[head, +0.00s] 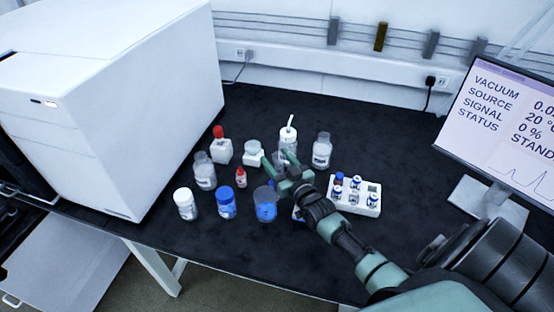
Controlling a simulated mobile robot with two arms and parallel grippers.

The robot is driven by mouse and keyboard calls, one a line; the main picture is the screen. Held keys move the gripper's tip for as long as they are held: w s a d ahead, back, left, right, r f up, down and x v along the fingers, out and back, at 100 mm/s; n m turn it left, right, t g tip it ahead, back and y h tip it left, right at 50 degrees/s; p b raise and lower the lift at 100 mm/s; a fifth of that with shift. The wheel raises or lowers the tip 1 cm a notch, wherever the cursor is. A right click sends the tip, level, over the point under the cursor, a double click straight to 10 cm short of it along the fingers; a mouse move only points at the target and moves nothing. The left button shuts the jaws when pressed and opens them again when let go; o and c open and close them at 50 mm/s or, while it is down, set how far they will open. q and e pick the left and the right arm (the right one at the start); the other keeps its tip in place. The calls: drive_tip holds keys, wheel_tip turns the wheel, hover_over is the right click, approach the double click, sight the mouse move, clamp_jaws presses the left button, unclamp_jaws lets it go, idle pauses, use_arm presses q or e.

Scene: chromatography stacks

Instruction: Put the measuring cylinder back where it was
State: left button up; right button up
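I cannot make out a measuring cylinder for certain in the head view. My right gripper (276,160) reaches in from the lower right over the middle of the dark bench. Its two green fingers are spread apart and point away from me, with nothing clearly held between them. It is in front of the white-topped wash bottle (288,133) and partly hides it. A clear container of blue liquid (265,208) stands just below the gripper in the picture. My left gripper is out of view.
Around the gripper stand a red-capped bottle (221,150), clear bottles (321,152), a white jar (185,206), a blue jar (226,205) and a small red vial (241,177). A white vial rack (367,207) is at right, by the monitor (500,125). A large white instrument (130,100) fills the left.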

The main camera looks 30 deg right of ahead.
drive_tip(key=shift+r, duration=0.15)
drive_tip(key=shift+s, duration=0.25)
drive_tip(key=s, duration=1.1)
drive_tip(key=shift+s+a+b, duration=0.25)
drive_tip(key=shift+a+b, duration=0.1)
drive_tip(key=shift+a, duration=0.1)
